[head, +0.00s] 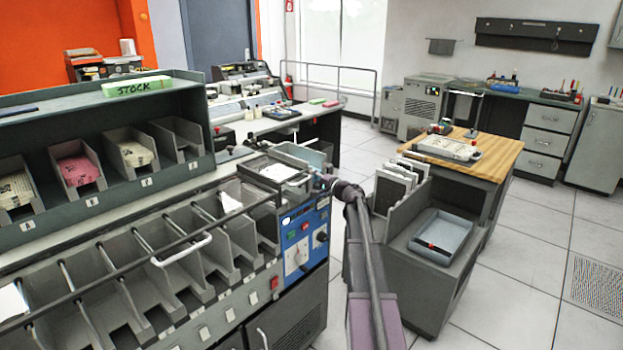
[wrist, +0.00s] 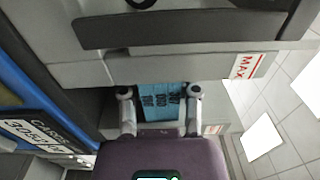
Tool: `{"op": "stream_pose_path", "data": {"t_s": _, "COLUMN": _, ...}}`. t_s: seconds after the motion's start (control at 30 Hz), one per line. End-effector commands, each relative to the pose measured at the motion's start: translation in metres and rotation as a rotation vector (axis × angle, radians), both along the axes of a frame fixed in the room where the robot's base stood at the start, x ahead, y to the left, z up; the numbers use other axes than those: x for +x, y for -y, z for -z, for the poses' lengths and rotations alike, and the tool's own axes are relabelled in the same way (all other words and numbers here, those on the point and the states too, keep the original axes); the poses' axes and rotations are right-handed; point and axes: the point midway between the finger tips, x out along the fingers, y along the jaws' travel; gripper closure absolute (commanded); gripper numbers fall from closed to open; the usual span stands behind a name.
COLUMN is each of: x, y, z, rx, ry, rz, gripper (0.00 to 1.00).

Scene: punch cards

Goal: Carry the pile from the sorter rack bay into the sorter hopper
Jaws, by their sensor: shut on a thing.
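My gripper (wrist: 159,93) is shut on a small pile of blue cards (wrist: 160,101) with dark printing, held between its two fingertips in the wrist view. A grey sorter part marked MAX (wrist: 243,67), which looks like the hopper, lies just beyond the pile; I cannot tell whether they touch. In the head view my gripper (head: 326,184) is at the right end of the sorter (head: 225,262), beside its blue control panel (head: 303,238). The pile is hard to make out there. The rack bay at the far right (head: 180,140) is empty.
Other rack bays hold a pink pile (head: 78,170), a cream pile (head: 137,153) and another pale pile. A grey cart (head: 440,295) with a blue tray (head: 441,238) stands close to my arm on the right. Open floor lies farther right.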

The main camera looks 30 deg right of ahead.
Motion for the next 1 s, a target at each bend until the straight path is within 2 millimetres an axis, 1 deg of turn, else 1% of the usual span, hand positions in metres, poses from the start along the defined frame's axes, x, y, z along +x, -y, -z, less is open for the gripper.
{"op": "stream_pose_path", "data": {"t_s": 0.23, "x": 0.0, "y": 0.0, "z": 0.0, "rx": 0.001, "ry": 0.001, "rz": 0.0, "gripper": 1.0}}
{"op": "stream_pose_path", "data": {"t_s": 0.53, "x": 0.0, "y": 0.0, "z": 0.009, "rx": 0.001, "ry": 0.001, "rz": 0.0, "gripper": 1.0}}
{"op": "stream_pose_path", "data": {"t_s": 0.83, "x": 0.0, "y": 0.0, "z": 0.009, "rx": 0.001, "ry": 0.001, "rz": 0.0, "gripper": 1.0}}
{"op": "stream_pose_path", "data": {"t_s": 0.87, "x": 0.0, "y": 0.0, "z": 0.009, "rx": 0.001, "ry": 0.001, "rz": 0.0, "gripper": 0.53}}
{"op": "stream_pose_path", "data": {"t_s": 0.9, "x": 0.0, "y": 0.0, "z": 0.009, "rx": 0.001, "ry": 0.001, "rz": 0.0, "gripper": 0.41}}
{"op": "stream_pose_path", "data": {"t_s": 0.97, "x": 0.0, "y": 0.0, "z": 0.009, "rx": 0.001, "ry": 0.001, "rz": 0.0, "gripper": 0.23}}
{"op": "stream_pose_path", "data": {"t_s": 1.0, "x": 0.0, "y": 0.0, "z": 0.009, "rx": 0.001, "ry": 0.001, "rz": 0.0, "gripper": 0.23}}
